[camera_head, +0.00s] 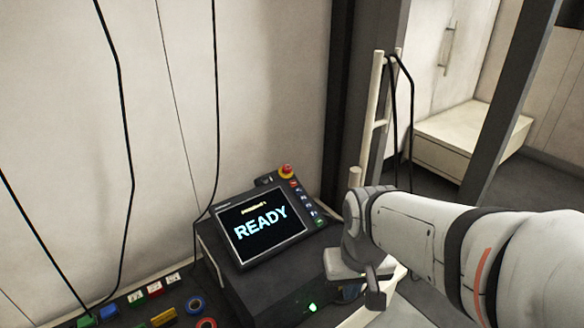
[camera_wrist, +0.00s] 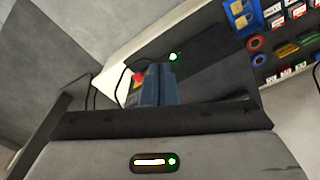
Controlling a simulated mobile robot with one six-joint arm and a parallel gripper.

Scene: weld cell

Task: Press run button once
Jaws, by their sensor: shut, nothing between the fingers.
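A lit green round button (camera_head: 313,307) sits low on the front face of the dark control box (camera_head: 262,285), and it glows in the wrist view (camera_wrist: 174,57) just beyond my fingertips. No label on it is readable, so I cannot tell for sure that it is the run button. A screen (camera_head: 262,226) on top of the box reads READY. My gripper (camera_head: 375,299) is right of the box, apart from the green button. In the wrist view, my gripper (camera_wrist: 157,68) has its fingers shut together with nothing between them.
A red-and-yellow emergency stop (camera_head: 286,171) and a key column stand right of the screen. A panel at lower left holds coloured blocks and blue and red rings (camera_head: 195,305). Black cables hang along the wall. A white cabinet (camera_head: 465,140) stands behind a dark post.

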